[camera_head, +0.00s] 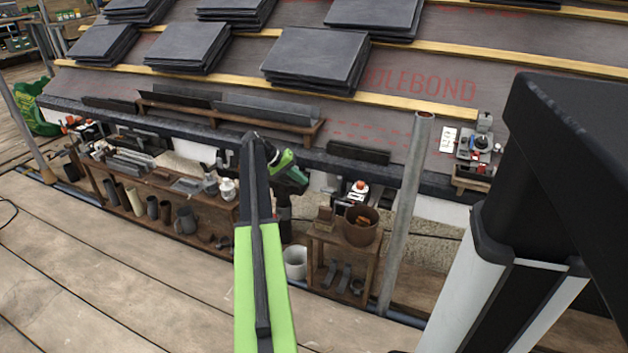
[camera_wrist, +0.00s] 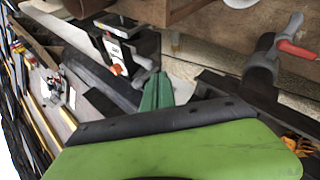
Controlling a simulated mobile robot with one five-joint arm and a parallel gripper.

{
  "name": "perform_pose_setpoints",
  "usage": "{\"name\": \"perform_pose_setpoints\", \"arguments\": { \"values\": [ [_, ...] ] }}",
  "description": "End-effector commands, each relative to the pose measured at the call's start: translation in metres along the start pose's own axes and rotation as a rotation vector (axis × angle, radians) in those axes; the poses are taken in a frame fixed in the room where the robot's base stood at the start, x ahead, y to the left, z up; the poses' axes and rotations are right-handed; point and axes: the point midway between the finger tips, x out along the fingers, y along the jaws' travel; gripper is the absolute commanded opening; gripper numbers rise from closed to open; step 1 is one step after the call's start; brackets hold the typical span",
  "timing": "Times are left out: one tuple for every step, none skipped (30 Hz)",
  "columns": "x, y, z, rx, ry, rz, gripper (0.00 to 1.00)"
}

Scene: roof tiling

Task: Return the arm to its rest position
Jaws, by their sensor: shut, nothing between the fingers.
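My gripper (camera_head: 256,142) reaches out from the bottom middle of the head view, with long green and dark grey parts ending in a narrow dark tip. It is shut and empty. The arm is stretched forward over the deck, toward the shelving at the roof's edge. A green and black power tool (camera_head: 289,174) shows just right of the tip; I cannot tell whether they touch. In the wrist view, a large green panel with a dark edge (camera_wrist: 180,150) fills the lower part, and the fingertips are not clear.
Low wooden shelves (camera_head: 160,190) hold pipes and bottles. A small wooden stand (camera_head: 318,240) carries a brown pot (camera_head: 360,225). An upright metal pole (camera_head: 404,215) stands to the right. Stacked slates (camera_head: 316,58) lie on the roof battens. The plank deck (camera_head: 75,265) is clear at left.

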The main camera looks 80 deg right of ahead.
Motion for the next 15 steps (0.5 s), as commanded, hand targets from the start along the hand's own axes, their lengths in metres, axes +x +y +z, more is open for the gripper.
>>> {"name": "perform_pose_setpoints", "arguments": {
  "values": [
    [-0.016,0.0,-0.001,-0.004,0.006,0.0,0.0],
    [-0.021,-0.002,-0.001,-0.004,0.008,0.001,0.0],
    [-0.026,-0.004,-0.001,-0.004,0.01,0.001,0.0],
    [-0.029,-0.005,-0.001,-0.004,0.012,0.001,0.0],
    [-0.031,-0.006,-0.001,-0.004,0.013,0.002,0.0],
    [-0.033,-0.007,-0.001,-0.004,0.014,0.002,0.0],
    [-0.033,-0.008,-0.001,-0.004,0.014,0.002,0.0],
    [-0.033,-0.008,-0.001,-0.004,0.014,0.002,0.0],
    [-0.032,-0.008,-0.001,-0.003,0.014,0.003,0.0],
    [-0.032,-0.008,-0.001,-0.003,0.014,0.003,0.0],
    [-0.031,-0.007,-0.001,-0.003,0.014,0.003,0.0],
    [-0.03,-0.007,-0.002,-0.002,0.013,0.003,0.0],
    [-0.03,-0.006,-0.002,-0.001,0.013,0.003,0.0],
    [-0.03,-0.006,-0.002,-0.001,0.012,0.004,0.0],
    [-0.029,-0.005,-0.002,-0.001,0.012,0.004,0.0]
  ]
}}
